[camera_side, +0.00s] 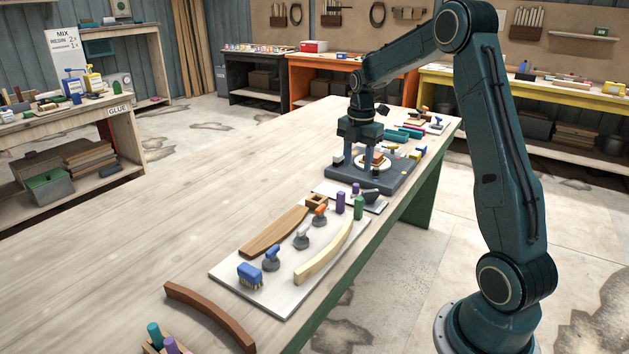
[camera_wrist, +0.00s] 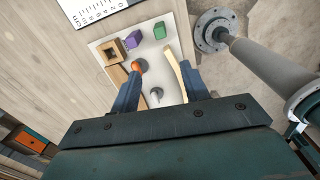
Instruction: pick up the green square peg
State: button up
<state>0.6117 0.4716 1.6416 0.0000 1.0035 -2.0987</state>
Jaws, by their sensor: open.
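The green square peg (camera_side: 359,207) stands upright near the far right end of the white board (camera_side: 232,277) in the side view. It also shows near the top of the wrist view (camera_wrist: 160,30), ahead of my fingertips. A purple peg (camera_side: 340,202) stands just left of it, also seen in the wrist view (camera_wrist: 133,40). My gripper (camera_side: 364,168) points down with its fingers apart and nothing between them that I can see held. In the wrist view its fingertips (camera_wrist: 161,68) are clear of the green peg. Its height above the board is hard to tell.
A dark grey base (camera_side: 395,185) stands behind. The bench's left side is mostly clear.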

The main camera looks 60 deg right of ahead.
aim_at(359, 198)
jog(key=shift+n, duration=0.5)
jog(key=shift+d+f, duration=0.35)
jog(key=shift+f, duration=1.4)
jog(key=shift+d+f, duration=0.3)
jog(key=shift+f, duration=1.45)
jog(key=shift+d+f, duration=0.35)
jog(key=shift+f, duration=1.4)
jog(key=shift+s+d+f, duration=0.1)
jog(key=shift+f, duration=1.2)
jog(key=shift+s+f, duration=0.1)
jog(key=shift+f, duration=1.2)
grip_shut()
